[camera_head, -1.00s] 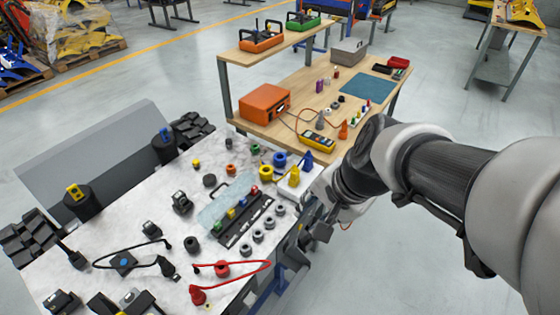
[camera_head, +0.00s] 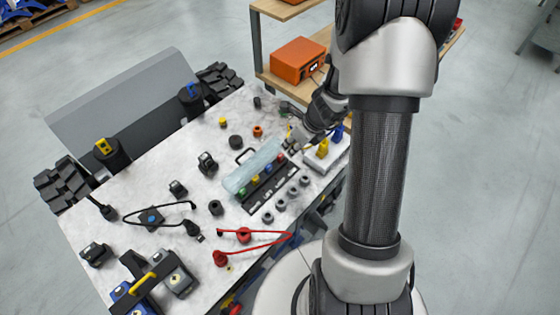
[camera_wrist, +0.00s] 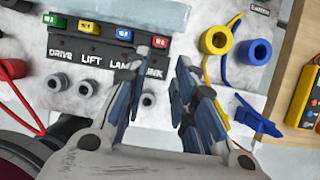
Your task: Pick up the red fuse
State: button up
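The red fuse (camera_wrist: 160,42) sits at the right end of a row of coloured fuses in the black fuse box (camera_wrist: 85,45), by the label that reads LINK. In the head view the red fuse (camera_head: 281,160) is small, close to my gripper (camera_head: 294,145). In the wrist view my gripper (camera_wrist: 163,62) is open and empty. Its fingertips are apart, just below the red fuse in the picture, with the fuse between their lines. Green (camera_wrist: 57,21), yellow (camera_wrist: 90,27) and blue (camera_wrist: 124,34) fuses stand to its left.
The clear cover (camera_head: 253,168) is beside the fuse row. Yellow (camera_wrist: 217,40) and blue (camera_wrist: 255,52) cable connectors are to the right of my gripper in the wrist view. Grey round sockets (camera_head: 280,205) line the near side. A red cable (camera_head: 262,233) lies at the front.

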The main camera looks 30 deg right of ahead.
aim_at(282, 156)
jog(key=b+x, duration=0.5)
jog(key=x, duration=0.5)
jog(key=shift+w+a+f, duration=0.1)
jog(key=shift+w+f, duration=0.1)
jog(key=shift+f, duration=0.1)
jog(key=shift+r, duration=0.1)
jog(key=c, duration=0.5)
jog(key=shift+r, duration=0.1)
